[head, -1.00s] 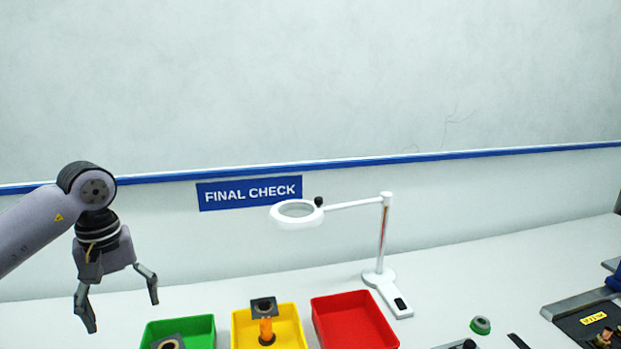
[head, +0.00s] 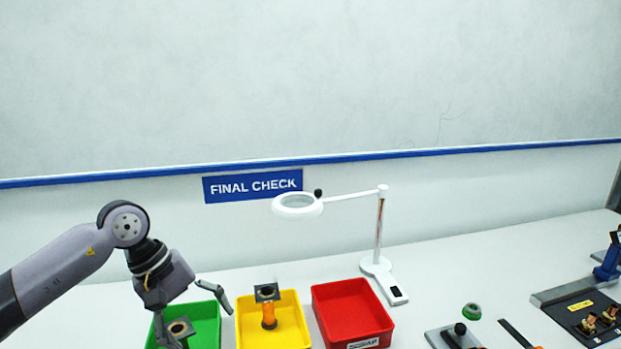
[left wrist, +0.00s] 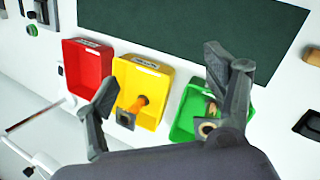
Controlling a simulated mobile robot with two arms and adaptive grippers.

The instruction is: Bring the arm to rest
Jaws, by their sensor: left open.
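My left gripper (head: 196,318) is open in the head view, its fingers spread and pointing down over the green bin (head: 212,338). One finger hides part of that bin. In the left wrist view both fingers of my left gripper (left wrist: 158,78) stand wide apart. One overlaps the green bin (left wrist: 181,126) and the other the edge of the red bin (left wrist: 70,62). My right gripper is not in view.
The yellow bin (head: 292,327) holds an orange part with a dark square flange (head: 267,292). The red bin (head: 376,322) looks empty. A white magnifier lamp (head: 379,230) stands behind it. Tools and a dark tray (head: 570,305) lie at the right. A dark green mat (left wrist: 200,30) shows in the wrist view.

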